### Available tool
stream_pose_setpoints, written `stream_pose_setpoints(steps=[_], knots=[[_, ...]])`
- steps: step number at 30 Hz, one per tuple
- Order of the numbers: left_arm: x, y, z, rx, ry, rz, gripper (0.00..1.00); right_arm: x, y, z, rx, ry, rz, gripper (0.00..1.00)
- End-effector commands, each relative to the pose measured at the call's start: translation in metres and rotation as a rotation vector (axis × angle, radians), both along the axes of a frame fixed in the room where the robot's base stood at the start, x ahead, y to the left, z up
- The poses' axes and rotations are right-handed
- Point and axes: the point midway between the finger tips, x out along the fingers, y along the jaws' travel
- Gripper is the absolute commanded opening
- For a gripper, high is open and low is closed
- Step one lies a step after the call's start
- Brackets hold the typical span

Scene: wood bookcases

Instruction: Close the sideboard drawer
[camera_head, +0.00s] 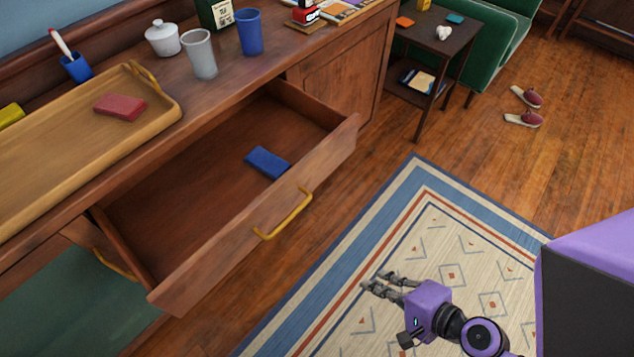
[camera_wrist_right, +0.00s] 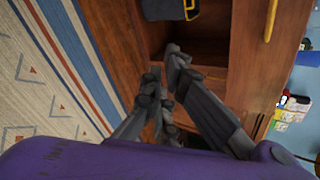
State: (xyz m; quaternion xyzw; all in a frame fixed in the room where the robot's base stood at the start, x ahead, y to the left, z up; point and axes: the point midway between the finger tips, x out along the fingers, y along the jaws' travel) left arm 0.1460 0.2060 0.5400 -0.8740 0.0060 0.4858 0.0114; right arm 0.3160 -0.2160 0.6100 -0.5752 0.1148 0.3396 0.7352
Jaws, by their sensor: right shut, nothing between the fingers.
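The brown wooden sideboard (camera_head: 335,78) has one drawer (camera_head: 190,215) pulled far out. A blue flat block (camera_head: 268,162) lies inside the drawer. A yellow bar handle (camera_head: 285,215) is on the drawer's front. My right gripper (camera_head: 374,281) is shut and empty, over the rug to the right of the drawer front and apart from it. In the right wrist view the gripper fingers (camera_wrist_right: 168,78) show in front of brown wood, with a yellow handle (camera_wrist_right: 270,20) at the top. My left gripper is not in view.
A wooden tray (camera_head: 45,155) with a red block (camera_head: 120,106), cups and a lidded pot (camera_head: 162,38) stand on the sideboard top. A patterned rug (camera_head: 430,235) covers the floor. A dark side table (camera_head: 436,42) and shoes (camera_head: 524,119) are farther back.

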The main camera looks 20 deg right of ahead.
Motion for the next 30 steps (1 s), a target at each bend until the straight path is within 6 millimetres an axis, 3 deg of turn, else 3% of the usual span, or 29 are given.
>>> stream_pose_setpoints(steps=[1, 6, 12, 16, 22, 30], knots=[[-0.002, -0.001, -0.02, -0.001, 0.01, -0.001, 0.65, 0.017, -0.002, -0.005, 0.151, 0.008, -0.064, 0.0], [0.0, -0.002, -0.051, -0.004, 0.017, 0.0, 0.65, 0.074, -0.009, 0.029, 0.687, 0.03, -0.229, 0.0], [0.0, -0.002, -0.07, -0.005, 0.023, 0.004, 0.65, 0.112, -0.022, 0.071, 1.125, 0.067, -0.291, 0.0], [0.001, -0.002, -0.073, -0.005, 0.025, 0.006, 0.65, 0.122, -0.026, 0.085, 1.24, 0.08, -0.294, 0.0], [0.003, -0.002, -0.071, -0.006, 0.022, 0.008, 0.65, 0.139, -0.018, 0.091, 1.262, 0.082, -0.29, 0.0], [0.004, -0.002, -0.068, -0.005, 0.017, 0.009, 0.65, 0.188, 0.011, 0.091, 1.257, 0.079, -0.289, 0.0]])
